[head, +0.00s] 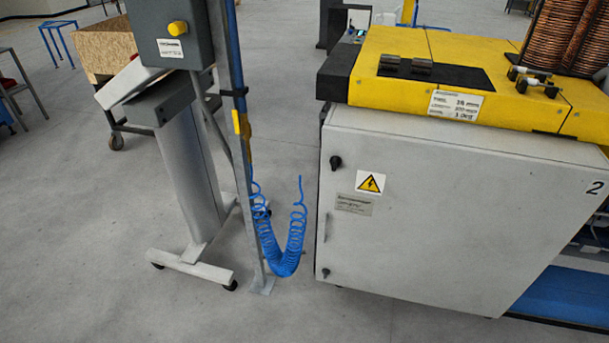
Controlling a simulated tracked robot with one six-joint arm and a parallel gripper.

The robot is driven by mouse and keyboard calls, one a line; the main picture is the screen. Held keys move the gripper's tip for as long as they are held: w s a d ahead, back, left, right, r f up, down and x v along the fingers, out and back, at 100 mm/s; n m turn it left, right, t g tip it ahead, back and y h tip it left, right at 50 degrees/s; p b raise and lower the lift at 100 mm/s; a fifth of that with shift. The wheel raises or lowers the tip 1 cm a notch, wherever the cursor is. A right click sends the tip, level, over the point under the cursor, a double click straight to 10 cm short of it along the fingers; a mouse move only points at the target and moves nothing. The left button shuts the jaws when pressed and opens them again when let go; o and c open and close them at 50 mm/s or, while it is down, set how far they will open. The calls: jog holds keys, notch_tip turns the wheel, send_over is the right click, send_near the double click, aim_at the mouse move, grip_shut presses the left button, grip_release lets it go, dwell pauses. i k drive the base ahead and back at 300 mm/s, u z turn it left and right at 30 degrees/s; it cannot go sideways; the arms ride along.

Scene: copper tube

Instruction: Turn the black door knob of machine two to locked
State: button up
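Machine two (460,212) stands at the right, a light grey cabinet with a yellow top and the number 2 at its upper right. A black door knob (335,162) sits near the upper left corner of its door. A second small black knob or lock (325,271) sits near the lower left corner. The knobs are too small to tell how they are turned. The door looks shut. My gripper is not in view.
A grey stand with a control box (172,30) on wheeled feet is left of the machine. A post (243,180) with a coiled blue hose (285,255) stands between them, close to the door's left edge. The floor in front (200,315) is clear.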

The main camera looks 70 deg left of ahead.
aim_at(335, 161)
jog(key=k, duration=1.35)
jog(key=u, duration=2.4)
jog(key=i, duration=1.1)
